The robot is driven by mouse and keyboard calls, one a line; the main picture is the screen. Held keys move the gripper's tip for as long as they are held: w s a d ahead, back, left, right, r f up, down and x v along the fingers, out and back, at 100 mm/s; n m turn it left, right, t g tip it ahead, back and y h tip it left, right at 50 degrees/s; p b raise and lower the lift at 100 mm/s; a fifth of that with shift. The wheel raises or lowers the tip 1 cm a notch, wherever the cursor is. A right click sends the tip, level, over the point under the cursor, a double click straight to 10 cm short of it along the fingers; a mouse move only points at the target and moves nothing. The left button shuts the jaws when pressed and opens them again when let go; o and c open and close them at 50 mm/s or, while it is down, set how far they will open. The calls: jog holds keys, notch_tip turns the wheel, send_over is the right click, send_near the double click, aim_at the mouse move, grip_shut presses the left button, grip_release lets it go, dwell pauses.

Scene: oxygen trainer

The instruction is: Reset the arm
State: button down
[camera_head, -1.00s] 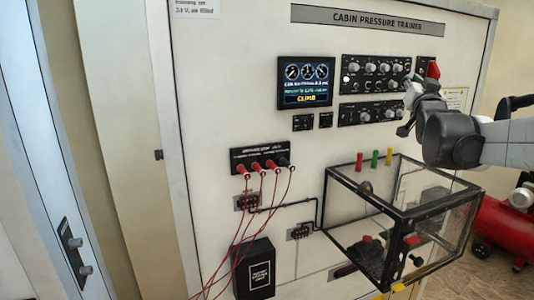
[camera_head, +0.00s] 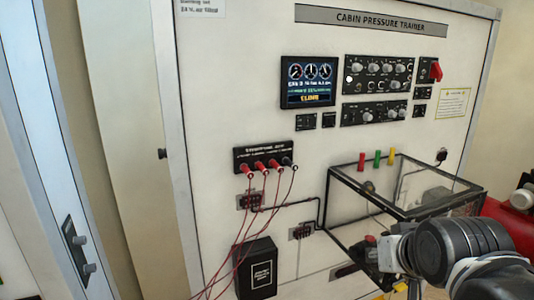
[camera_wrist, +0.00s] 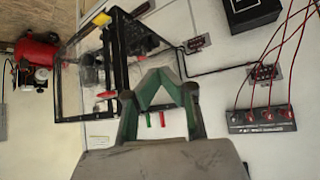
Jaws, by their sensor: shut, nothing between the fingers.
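My arm (camera_head: 445,255) is at the lower right of the head view, in front of the lower part of the clear box. Its outer end, toward the left, overlaps the box front. My gripper (camera_wrist: 158,74) shows at the centre of the wrist view, its fingers brought together with nothing held. In that view the clear box and small red and green posts lie beyond the fingers. I cannot tell whether the gripper touches the box.
The trainer panel (camera_head: 230,110) carries a lit screen (camera_head: 307,82), knob rows (camera_head: 377,75) and a red switch (camera_head: 436,70). The black-framed clear box (camera_head: 410,185) juts out below. Red cables (camera_head: 238,240) hang left, near a black box (camera_head: 256,268). A red compressor (camera_wrist: 38,52) stands beyond.

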jog(key=s+a+f+g, duration=0.2)
jog(key=s+f, duration=0.4)
jog(key=s, duration=0.1)
notch_tip(320, 180, down, 13)
jog(key=b, duration=1.3)
jog(key=shift+s+n, duration=0.15)
jog(key=shift+n, duration=0.25)
jog(key=shift+d+r, duration=0.1)
